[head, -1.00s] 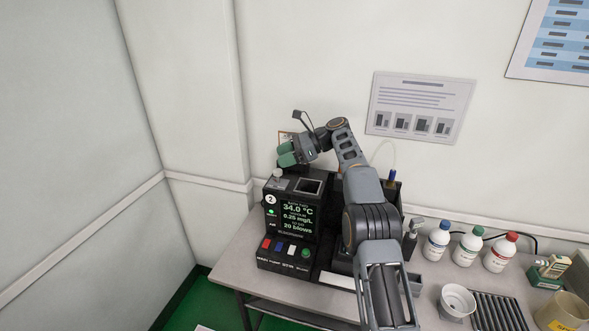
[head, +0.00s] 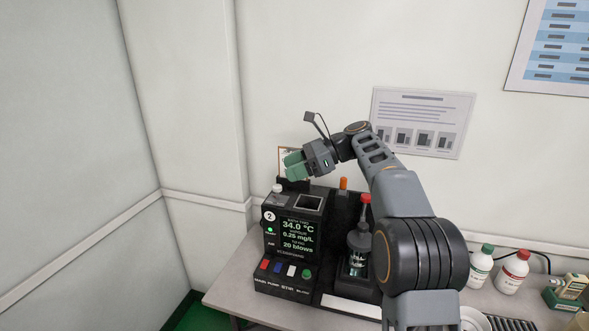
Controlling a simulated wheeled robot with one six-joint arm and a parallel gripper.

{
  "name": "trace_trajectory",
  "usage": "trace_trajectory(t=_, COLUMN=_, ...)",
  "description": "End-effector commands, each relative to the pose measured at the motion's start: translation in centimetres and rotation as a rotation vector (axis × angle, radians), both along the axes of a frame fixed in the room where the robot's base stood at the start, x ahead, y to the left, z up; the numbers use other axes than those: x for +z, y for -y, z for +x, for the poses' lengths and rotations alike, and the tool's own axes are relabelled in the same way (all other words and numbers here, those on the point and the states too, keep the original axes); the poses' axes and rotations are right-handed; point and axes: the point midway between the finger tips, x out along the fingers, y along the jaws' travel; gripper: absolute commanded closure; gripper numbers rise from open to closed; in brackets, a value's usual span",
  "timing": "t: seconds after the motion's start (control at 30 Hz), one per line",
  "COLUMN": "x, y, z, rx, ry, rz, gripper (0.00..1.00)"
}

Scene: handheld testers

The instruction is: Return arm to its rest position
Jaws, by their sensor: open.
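My gripper (head: 293,165), with green finger pads, is in the air above the back left of the black tester (head: 291,237). It points left and is empty as far as I can see; its jaws are open, though the gap is hard to make out from this angle. My grey arm (head: 405,195) is bent and reaches from the bottom of the view up over the tester's right side, then left to the gripper. The arm hides part of the bench to the right of the tester.
A red-capped dark bottle (head: 358,247) stands in the black unit beside the tester, close to my arm. Green-capped (head: 480,265) and red-capped (head: 512,272) white bottles stand right of the arm. A small green-based device (head: 567,293) is farther right. The wall is behind.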

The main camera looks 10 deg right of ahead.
Motion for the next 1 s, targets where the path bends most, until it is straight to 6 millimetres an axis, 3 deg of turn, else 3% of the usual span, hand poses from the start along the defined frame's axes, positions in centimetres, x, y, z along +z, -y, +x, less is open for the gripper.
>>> trace_trajectory(t=0.37, x=0.0, y=0.0, z=0.0, rx=0.0, ry=0.0, rz=0.0, gripper=0.42)
trace_trajectory(t=0.5, x=-0.4, y=0.2, z=0.7, rx=0.022, ry=0.147, rz=-0.023, gripper=0.42)
trace_trajectory(t=0.57, x=-2.2, y=0.6, z=1.3, rx=0.031, ry=0.227, rz=-0.073, gripper=0.42)
trace_trajectory(t=0.67, x=-7.2, y=1.7, z=1.4, rx=0.076, ry=0.353, rz=-0.217, gripper=0.42)
trace_trajectory(t=0.77, x=-11.3, y=3.2, z=-0.7, rx=0.189, ry=0.508, rz=-0.408, gripper=0.42)
trace_trajectory(t=0.87, x=-14.2, y=4.7, z=-4.3, rx=0.36, ry=0.659, rz=-0.59, gripper=0.42)
trace_trajectory(t=1.0, x=-17.3, y=7.1, z=-10.9, rx=0.683, ry=0.851, rz=-0.814, gripper=0.42)
